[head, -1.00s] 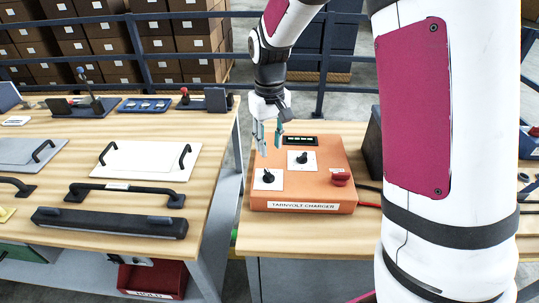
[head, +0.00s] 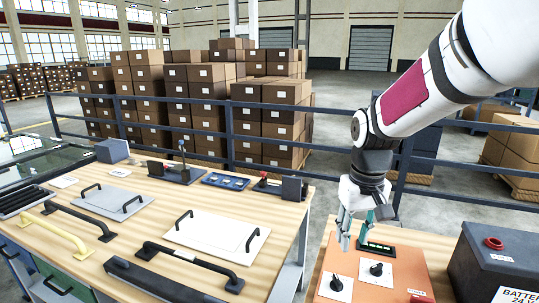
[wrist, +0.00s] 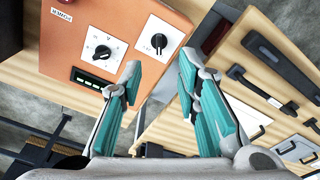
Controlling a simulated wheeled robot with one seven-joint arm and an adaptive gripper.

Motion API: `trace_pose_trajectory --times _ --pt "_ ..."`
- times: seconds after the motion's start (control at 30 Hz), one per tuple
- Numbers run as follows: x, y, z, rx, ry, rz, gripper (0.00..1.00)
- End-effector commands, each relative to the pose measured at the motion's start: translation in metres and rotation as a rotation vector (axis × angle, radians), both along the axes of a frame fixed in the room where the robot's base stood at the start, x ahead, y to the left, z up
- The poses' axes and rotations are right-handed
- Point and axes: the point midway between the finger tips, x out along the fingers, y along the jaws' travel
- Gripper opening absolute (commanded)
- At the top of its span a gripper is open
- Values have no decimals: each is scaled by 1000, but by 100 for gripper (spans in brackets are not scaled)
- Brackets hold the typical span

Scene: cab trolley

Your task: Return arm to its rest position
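My gripper (head: 356,243) hangs from my arm above the back left part of the orange charger box (head: 394,272). In the wrist view my gripper (wrist: 158,76) shows two teal-padded fingers spread apart with nothing between them. The charger (wrist: 90,28) lies beyond the fingers, with two black knobs on white plates, the left knob (wrist: 103,52) and the right knob (wrist: 158,42), and a dark display with green bars (wrist: 90,82). The fingertips look apart from the charger. Its front is cut off in the head view.
A battery (head: 500,262) stands right of the charger. The left table (head: 145,222) holds a white panel with handles (head: 217,236), a black bar handle (head: 188,262) and a yellow handle (head: 66,232). A blue railing (head: 260,139) and stacked boxes (head: 270,95) stand behind.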

Motion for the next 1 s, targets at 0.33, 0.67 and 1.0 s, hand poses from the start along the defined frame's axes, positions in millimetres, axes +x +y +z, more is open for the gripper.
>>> trace_pose_trajectory --times 0.33,0.67,1.0 --pt "-93 0 74 6 -172 -49 30" --pt "-179 0 95 22 -320 -96 30" --pt "-213 1 92 32 -382 -115 30"
